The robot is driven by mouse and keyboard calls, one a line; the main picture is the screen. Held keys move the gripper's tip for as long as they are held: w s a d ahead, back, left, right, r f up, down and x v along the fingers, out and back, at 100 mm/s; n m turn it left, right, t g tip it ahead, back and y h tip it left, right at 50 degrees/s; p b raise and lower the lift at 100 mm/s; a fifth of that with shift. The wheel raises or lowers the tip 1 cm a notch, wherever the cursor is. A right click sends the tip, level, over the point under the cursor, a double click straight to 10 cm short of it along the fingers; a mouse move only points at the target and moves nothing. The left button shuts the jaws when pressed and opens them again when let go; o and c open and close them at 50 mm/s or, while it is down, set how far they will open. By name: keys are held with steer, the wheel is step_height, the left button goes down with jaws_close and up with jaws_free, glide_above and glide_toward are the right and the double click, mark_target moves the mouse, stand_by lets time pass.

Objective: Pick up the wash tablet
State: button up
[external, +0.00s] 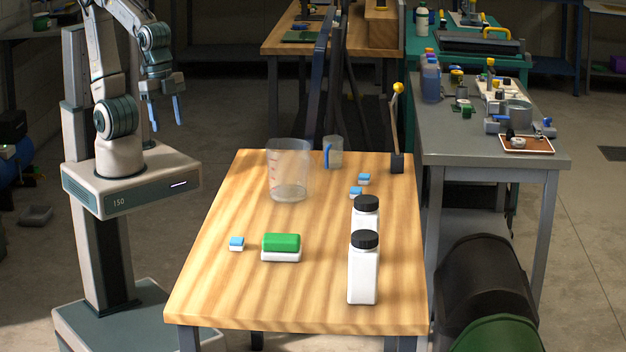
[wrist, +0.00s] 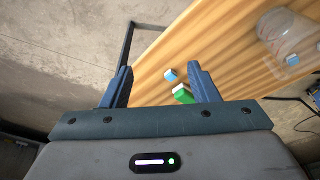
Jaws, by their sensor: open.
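Several small blue-and-white blocks that look like wash tablets are on the wooden table. One tablet (external: 236,243) lies alone at the left, beside a green-and-white block (external: 281,247). Two more, a rear one (external: 364,179) and a front one (external: 355,192), lie close together behind the white bottles. My gripper (external: 168,127) is open and empty, raised to the left of the table and well apart from every tablet. In the wrist view, a tablet (wrist: 170,75) shows beyond my open fingers (wrist: 160,68), with the green block (wrist: 183,93) partly hidden behind the right finger.
Two black-capped white bottles (external: 363,275) stand at the right. A lever with a yellow knob (external: 397,88) rises at the back right corner. The table's front left is bare.

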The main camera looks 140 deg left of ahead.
steer(key=w+a+r+n+g, duration=0.1)
steer(key=w+a+r+n, duration=0.15)
steer(key=w+a, duration=0.8)
steer(key=n+g, duration=0.2)
steer(key=n, duration=0.3)
glide_above(356, 189)
steer(key=a, duration=0.1)
step_height(356, 189, down, 13)
steer(key=f, duration=0.8)
steer(key=shift+w+p, duration=0.25)
steer(key=shift+p, duration=0.15)
steer(key=f, duration=0.4)
steer(key=shift+s+d+f+p, duration=0.35)
steer(key=shift+p, duration=0.05)
steer(key=shift+f, duration=0.3)
steer(key=c, duration=1)
